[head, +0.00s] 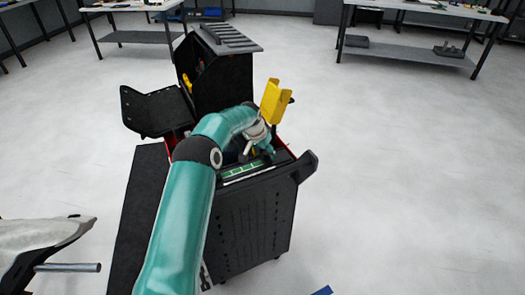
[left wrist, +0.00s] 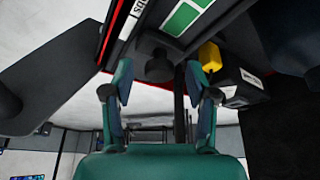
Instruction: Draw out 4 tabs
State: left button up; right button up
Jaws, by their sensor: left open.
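A black tool cart (head: 250,225) with red edges stands in the middle of the head view. My left arm reaches over it, and my left gripper (head: 262,150) is low over its top, partly hidden by the arm. In the left wrist view my left gripper (left wrist: 160,80) is open, with its two teal fingers apart. A dark round knob-like part (left wrist: 158,68) shows between the fingers; I cannot tell its distance. A green-and-white strip (head: 242,170) lies along the cart's top and also shows in the left wrist view (left wrist: 185,17). I cannot make out separate tabs.
A yellow holder (head: 274,102) stands up beside my left gripper. A raised black box (head: 222,75) and a side shelf (head: 157,112) are at the cart's back and left. A pale panel with a metal rod (head: 40,245) is at lower left. The floor to the right is clear.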

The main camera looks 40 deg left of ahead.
pick_arm(q)
jog(key=v, duration=1.2)
